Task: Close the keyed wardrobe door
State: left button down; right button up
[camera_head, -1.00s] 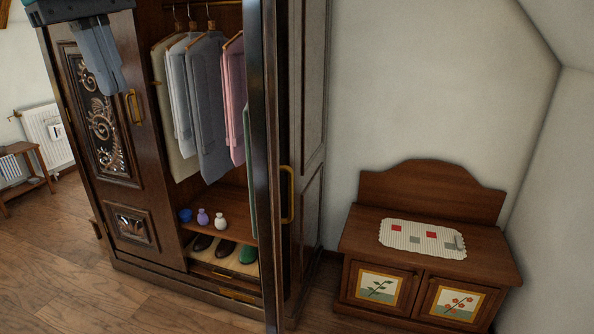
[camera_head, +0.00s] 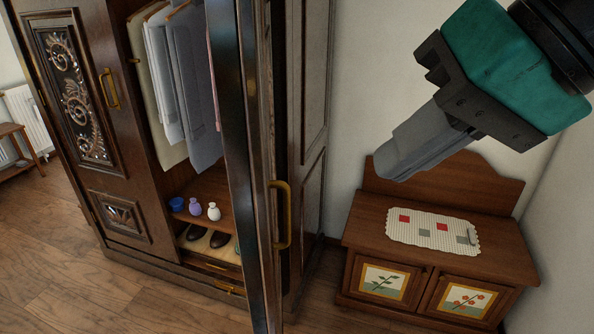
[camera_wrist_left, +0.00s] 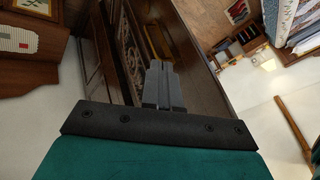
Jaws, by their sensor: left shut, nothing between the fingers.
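The open wardrobe door (camera_head: 240,150) stands out from the wardrobe front, nearly edge-on in the head view. Its brass handle (camera_head: 284,215) is on the right-hand face. I cannot make out a key. My left gripper (camera_head: 390,163) is shut and empty, to the right of the door and its handle, pointing down-left, apart from both in the picture. In the left wrist view the shut fingers (camera_wrist_left: 163,85) show in front of dark wood; contact cannot be told. My right gripper is out of view.
The wardrobe's carved left door (camera_head: 75,90) is closed. Hanging clothes (camera_head: 190,85), small vases (camera_head: 203,209) and shoes (camera_head: 208,238) are inside. A low cabinet (camera_head: 360,225) with a mat (camera_head: 432,232) stands behind and below my gripper. Wooden floor (camera_head: 60,270) is clear at left.

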pick_arm(q)
notch_tip(320, 180, down, 2)
jog(key=a, duration=0.1)
jog(key=b, duration=0.1)
send_near(271, 226)
jog(key=shift+x, duration=2.6)
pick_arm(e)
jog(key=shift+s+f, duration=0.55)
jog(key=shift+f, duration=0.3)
pick_arm(q)
jog(key=shift+w+d, duration=0.1)
jog(key=shift+d, duration=0.05)
